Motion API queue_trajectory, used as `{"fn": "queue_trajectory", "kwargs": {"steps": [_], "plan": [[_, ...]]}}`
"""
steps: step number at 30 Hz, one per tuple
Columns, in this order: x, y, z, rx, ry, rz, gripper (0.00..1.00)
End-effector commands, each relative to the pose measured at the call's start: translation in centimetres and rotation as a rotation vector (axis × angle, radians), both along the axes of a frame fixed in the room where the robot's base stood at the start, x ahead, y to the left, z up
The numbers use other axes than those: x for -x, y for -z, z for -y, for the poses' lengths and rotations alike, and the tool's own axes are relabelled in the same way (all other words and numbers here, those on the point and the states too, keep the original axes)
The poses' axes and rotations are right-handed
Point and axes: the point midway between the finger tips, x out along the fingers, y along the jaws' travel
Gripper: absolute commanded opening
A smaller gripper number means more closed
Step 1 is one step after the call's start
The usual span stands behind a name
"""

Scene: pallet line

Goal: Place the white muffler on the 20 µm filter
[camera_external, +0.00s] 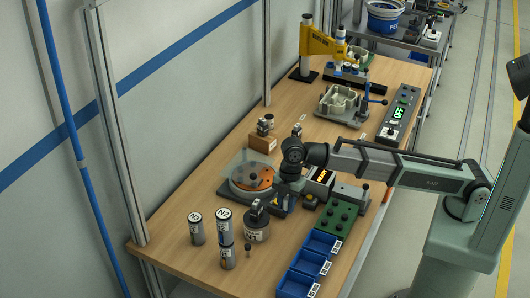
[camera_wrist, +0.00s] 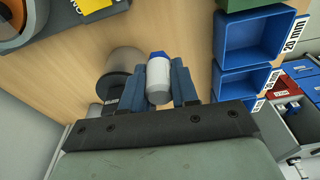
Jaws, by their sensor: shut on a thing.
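In the wrist view my gripper (camera_wrist: 159,84) is shut on the white muffler (camera_wrist: 158,80), a small white cylinder with a blue end, held between two blue fingers. A blue bin (camera_wrist: 247,47) at the upper right of the wrist view carries a white label (camera_wrist: 298,33) that seems to read 20 µm. I cannot pick out the 20 µm filter itself for sure. A grey cylinder (camera_wrist: 122,62) stands just left of the fingers.
In the external view blue bins (camera_external: 297,285) line the bench's front edge beside a green block (camera_external: 337,220). A turntable (camera_external: 235,193) with a clear cover lies left of my wrist. N2 canisters (camera_external: 196,229) and a labelled cylinder (camera_external: 257,229) stand near the bench's left end.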

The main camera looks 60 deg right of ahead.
Motion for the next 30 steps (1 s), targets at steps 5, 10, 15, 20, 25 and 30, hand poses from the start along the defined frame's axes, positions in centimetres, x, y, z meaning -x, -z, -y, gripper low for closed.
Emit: {"fn": "queue_trajectory", "kwargs": {"steps": [5, 10, 15, 20, 25, 30], "plan": [[-0.1, -0.4, 0.1, 0.0, 0.002, 0.0, 0.0], [-1.1, -0.4, 1.7, 0.0, 0.028, 0.0, 0.0], [-3.3, -0.4, 5.5, 0.0, 0.094, 0.0, 0.0], [-5.8, -0.5, 10.1, 0.0, 0.169, 0.001, 0.0], [-8.4, -0.7, 14.9, -0.001, 0.248, 0.001, 0.0], [-11.1, -1.0, 19.9, -0.001, 0.327, 0.001, 0.0]]}}
